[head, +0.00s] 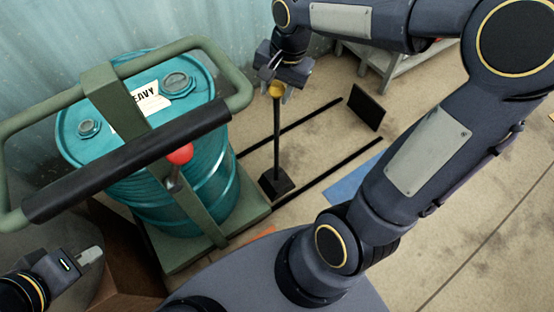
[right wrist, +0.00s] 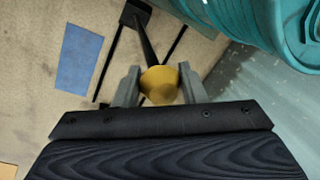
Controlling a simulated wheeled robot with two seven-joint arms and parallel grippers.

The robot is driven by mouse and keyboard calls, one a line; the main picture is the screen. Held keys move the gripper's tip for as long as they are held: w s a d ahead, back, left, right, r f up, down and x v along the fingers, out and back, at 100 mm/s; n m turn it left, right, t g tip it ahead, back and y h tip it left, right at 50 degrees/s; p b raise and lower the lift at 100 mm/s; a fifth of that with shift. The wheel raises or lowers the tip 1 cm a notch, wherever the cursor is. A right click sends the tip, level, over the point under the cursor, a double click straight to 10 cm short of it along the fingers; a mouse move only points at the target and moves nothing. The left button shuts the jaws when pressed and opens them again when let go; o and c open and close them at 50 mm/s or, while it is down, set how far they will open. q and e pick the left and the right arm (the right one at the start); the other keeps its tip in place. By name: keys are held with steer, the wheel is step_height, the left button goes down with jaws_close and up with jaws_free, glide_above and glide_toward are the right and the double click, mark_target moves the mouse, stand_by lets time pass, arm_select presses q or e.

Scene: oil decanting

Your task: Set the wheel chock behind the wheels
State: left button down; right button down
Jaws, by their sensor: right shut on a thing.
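The wheel chock (head: 276,185) is a black block at the foot of a thin upright rod with a yellow knob (head: 277,90) on top. My right gripper (head: 276,88) is shut on the knob. The right wrist view shows the knob (right wrist: 160,85) between the two fingers and the chock (right wrist: 135,14) at the rod's far end. The chock is low beside the cart's green base (head: 255,212); I cannot tell whether it touches the floor. The cart's wheels are hidden. My left gripper (head: 90,255) is at the lower left, away from the chock, its opening unclear.
A teal drum (head: 215,170) with a label stands on the cart, behind its black-gripped handle (head: 130,160). Two black strips run along the floor near an upright black plate (head: 366,107). A blue patch (head: 352,178) lies on open floor to the right. A bench (head: 385,65) stands behind.

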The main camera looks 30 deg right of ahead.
steer(key=b, duration=0.4)
glide_above(277, 148)
step_height(277, 148, down, 10)
steer(key=f, duration=0.2)
steer(key=f+b, duration=0.1)
steer(key=f, duration=0.1)
steer(key=f+b, duration=0.1)
steer(key=f, duration=0.1)
steer(key=shift+w+d, duration=0.1)
steer(key=shift+w, duration=0.15)
steer(key=c, duration=0.9)
jaws_free()
steer(key=shift+f, duration=0.1)
